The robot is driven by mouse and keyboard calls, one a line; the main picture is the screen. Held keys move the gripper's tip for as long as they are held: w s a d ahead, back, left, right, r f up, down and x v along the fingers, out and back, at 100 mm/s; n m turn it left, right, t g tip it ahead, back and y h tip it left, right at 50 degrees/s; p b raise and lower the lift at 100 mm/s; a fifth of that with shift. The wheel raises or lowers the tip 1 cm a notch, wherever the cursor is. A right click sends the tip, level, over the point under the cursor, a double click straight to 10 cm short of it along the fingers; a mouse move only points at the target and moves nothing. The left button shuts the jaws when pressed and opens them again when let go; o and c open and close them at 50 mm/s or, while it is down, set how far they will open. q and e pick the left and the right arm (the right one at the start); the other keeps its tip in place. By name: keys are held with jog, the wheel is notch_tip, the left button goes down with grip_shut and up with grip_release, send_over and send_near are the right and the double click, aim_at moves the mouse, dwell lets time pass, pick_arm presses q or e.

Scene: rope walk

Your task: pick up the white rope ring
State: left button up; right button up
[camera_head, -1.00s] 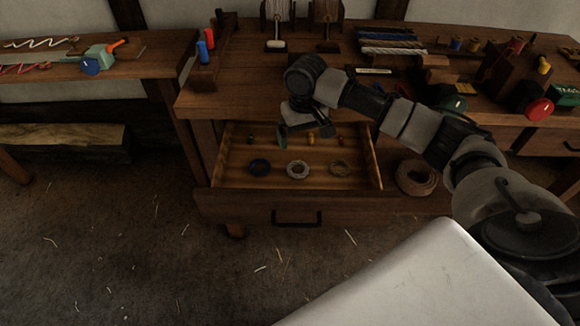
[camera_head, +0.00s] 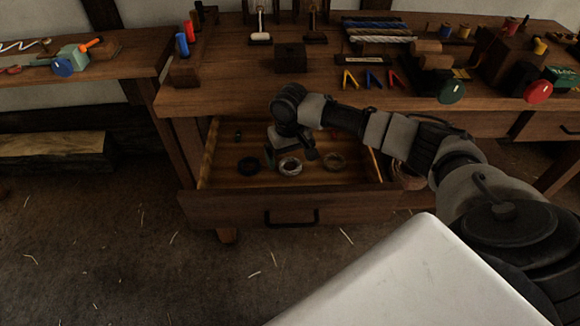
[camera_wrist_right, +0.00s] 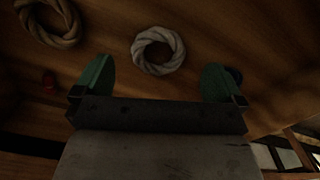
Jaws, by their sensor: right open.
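The white rope ring (camera_head: 290,173) lies flat in the open drawer (camera_head: 230,209), between a dark ring and a tan ring. My right gripper (camera_head: 290,155) is inside the drawer space, just above and behind the white ring. In the right wrist view the white rope ring (camera_wrist_right: 157,69) shows whole, beyond and between the two green fingertips of my right gripper (camera_wrist_right: 158,70). The fingers are apart with nothing between them, and the ring is not touched. My left gripper is not in view.
The dark ring (camera_head: 248,173) lies left and the tan rope ring (camera_head: 335,168) right of the white one; the tan one shows in the wrist view (camera_wrist_right: 72,35). Drawer walls surround them. The bench top (camera_head: 220,95) above holds tools, spools and a dark block (camera_head: 291,58).

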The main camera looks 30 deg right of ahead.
aim_at(291, 169)
notch_tip(291, 169, down, 3)
jog(key=shift+d+f, duration=0.15)
jog(key=shift+c, duration=0.3)
jog(key=c, duration=0.9)
